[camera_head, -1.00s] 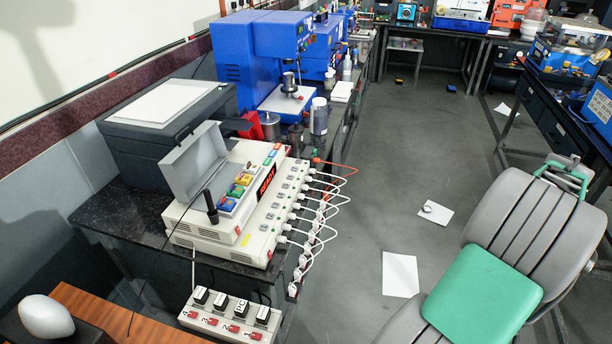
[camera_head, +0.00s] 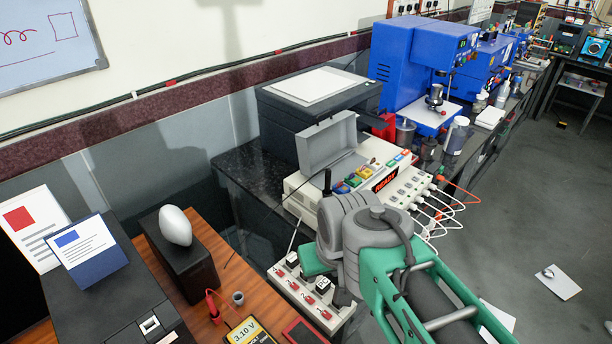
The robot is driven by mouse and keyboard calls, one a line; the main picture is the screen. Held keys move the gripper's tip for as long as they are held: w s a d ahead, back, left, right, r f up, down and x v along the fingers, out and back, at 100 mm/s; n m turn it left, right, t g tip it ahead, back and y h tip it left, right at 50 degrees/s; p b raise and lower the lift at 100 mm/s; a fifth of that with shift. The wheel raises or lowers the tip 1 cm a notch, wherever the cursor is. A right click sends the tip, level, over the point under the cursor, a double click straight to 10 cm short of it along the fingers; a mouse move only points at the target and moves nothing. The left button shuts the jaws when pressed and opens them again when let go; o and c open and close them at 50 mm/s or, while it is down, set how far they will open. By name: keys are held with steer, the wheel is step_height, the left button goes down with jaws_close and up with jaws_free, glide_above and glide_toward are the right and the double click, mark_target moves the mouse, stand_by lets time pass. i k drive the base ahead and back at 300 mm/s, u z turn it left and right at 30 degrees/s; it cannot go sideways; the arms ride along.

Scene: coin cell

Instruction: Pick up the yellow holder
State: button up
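Small coloured holders lie in a row on the cream tester (camera_head: 303,204) with the red display, beside its raised grey lid. A small yellow holder (camera_head: 353,180) appears among the blue, green and red ones; at this size its exact outline is hard to tell. My arm, grey and green, reaches in from the lower right in front of the tester's near side. My gripper is not in view, so I cannot see its fingers or whether it holds anything.
The raised grey lid (camera_head: 327,142) stands behind the holders, with a thin dark post in front. White cables (camera_head: 455,209) run along the tester's right side. A switch box (camera_head: 306,293) is in front. A black printer-like box (camera_head: 302,123) stands behind. Floor at right is mostly clear.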

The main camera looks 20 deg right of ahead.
mark_target(366, 173)
steer(key=u, duration=3.45)
steer(key=k, duration=2.55)
steer(key=z, duration=0.8)
steer(key=i, duration=0.5)
steer(key=z, duration=0.05)
